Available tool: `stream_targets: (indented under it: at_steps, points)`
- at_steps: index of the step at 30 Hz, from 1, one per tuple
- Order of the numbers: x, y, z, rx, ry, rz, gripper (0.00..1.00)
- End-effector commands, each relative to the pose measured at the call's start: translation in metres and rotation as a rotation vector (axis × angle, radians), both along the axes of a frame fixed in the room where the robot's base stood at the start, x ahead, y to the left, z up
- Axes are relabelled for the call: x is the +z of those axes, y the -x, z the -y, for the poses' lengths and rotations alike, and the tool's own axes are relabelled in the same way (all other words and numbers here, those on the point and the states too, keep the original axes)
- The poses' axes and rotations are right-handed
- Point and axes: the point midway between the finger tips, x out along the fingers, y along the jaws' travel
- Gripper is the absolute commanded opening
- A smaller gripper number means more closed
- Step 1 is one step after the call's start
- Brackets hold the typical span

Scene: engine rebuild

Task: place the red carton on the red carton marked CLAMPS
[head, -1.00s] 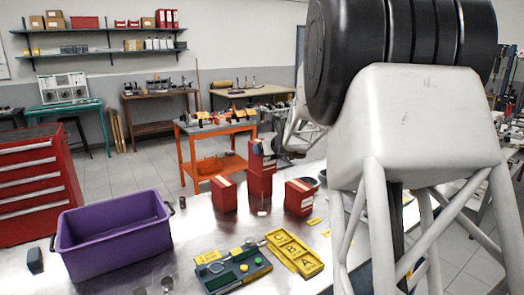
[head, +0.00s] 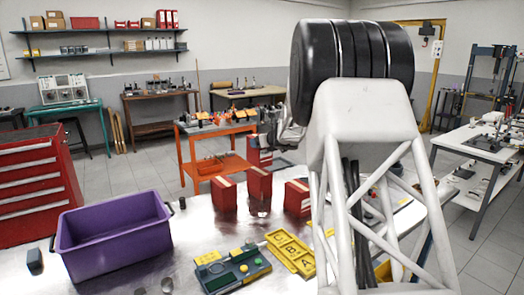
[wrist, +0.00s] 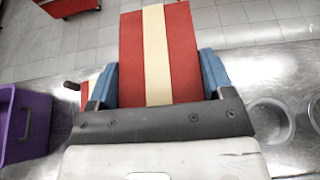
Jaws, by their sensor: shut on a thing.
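In the wrist view, a red carton (wrist: 182,50) with a cream stripe fills the space between the two blue fingers of my gripper (wrist: 158,82), which is shut on it. In the head view the held carton (head: 256,150) shows above and behind the middle of three red cartons on the bench. Those are the left carton (head: 223,195), the middle carton (head: 259,188) and the right carton (head: 297,198). The marking CLAMPS is not readable on any of them. My gripper (head: 268,142) is partly hidden by the carton and my arm. Whether the held carton touches another cannot be told.
A purple bin (head: 115,232) stands at the left of the metal bench. A green device (head: 233,268) and a yellow lettered tray (head: 290,252) lie at the front. Round metal containers (wrist: 270,120) stand right of my gripper. An orange cart (head: 205,150) stands behind.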

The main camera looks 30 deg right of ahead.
Motion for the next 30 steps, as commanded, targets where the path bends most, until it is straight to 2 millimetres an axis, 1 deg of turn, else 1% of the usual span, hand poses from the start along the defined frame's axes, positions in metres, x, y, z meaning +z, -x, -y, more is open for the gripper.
stream_targets:
  at_steps: [11, 21, 30]
  points:
    - [-0.001, 0.000, 0.000, 0.000, 0.000, 0.000, 0.41]
    - [-0.032, 0.000, 0.000, 0.000, -0.001, -0.001, 0.41]
    - [-0.035, 0.000, 0.000, -0.001, 0.000, 0.001, 0.41]
